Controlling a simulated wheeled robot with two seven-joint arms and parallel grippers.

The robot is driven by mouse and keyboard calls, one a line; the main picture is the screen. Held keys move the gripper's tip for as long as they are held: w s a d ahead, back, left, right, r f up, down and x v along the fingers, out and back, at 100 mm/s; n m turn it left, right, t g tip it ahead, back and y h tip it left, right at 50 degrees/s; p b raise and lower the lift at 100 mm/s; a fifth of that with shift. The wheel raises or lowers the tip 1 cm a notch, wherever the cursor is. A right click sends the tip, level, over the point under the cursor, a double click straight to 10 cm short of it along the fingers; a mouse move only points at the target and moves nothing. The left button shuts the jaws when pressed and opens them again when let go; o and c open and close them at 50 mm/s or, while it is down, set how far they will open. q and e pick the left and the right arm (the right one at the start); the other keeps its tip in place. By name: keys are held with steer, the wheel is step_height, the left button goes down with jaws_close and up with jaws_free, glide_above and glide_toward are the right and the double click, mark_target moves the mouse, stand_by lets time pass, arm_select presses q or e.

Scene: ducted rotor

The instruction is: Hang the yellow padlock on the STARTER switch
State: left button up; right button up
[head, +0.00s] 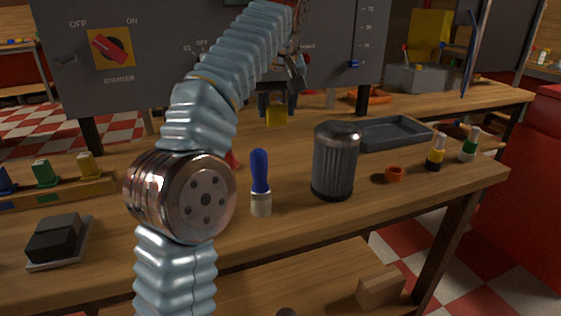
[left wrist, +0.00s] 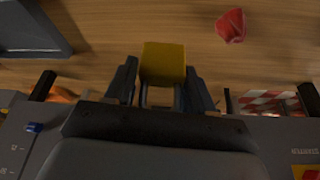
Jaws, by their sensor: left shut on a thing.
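The yellow padlock (head: 276,117) hangs body down from my left gripper (head: 277,104), above the bench in the middle of the head view. In the left wrist view the padlock (left wrist: 163,62) sits between the two dark fingers, which are shut on it; its shackle shows only in part. The STARTER switch (head: 110,47) is on the grey panel at the upper left of the head view, a red handle on a yellow plate. The handle slants from upper left to lower right. The padlock is well to the right of the switch, apart from it. My right gripper is out of view.
The grey panel (head: 150,80) stands behind my left arm, which hides part of it. On the bench are a dark canister (head: 334,165), a blue-handled brush (head: 260,180), a grey tray (head: 395,134) and small bottles (head: 436,153). The bench front between brush and black block (head: 56,238) is partly hidden.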

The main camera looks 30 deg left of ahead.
arm_select(q)
step_height(320, 180, down, 10)
steer(key=shift+r, duration=0.15)
stand_by(0.4)
steer(key=shift+f, duration=0.25)
steer(key=o, duration=1.1)
steer(key=shift+r, duration=0.1)
steer(key=v, duration=1.3)
steer(key=shift+r, duration=0.45)
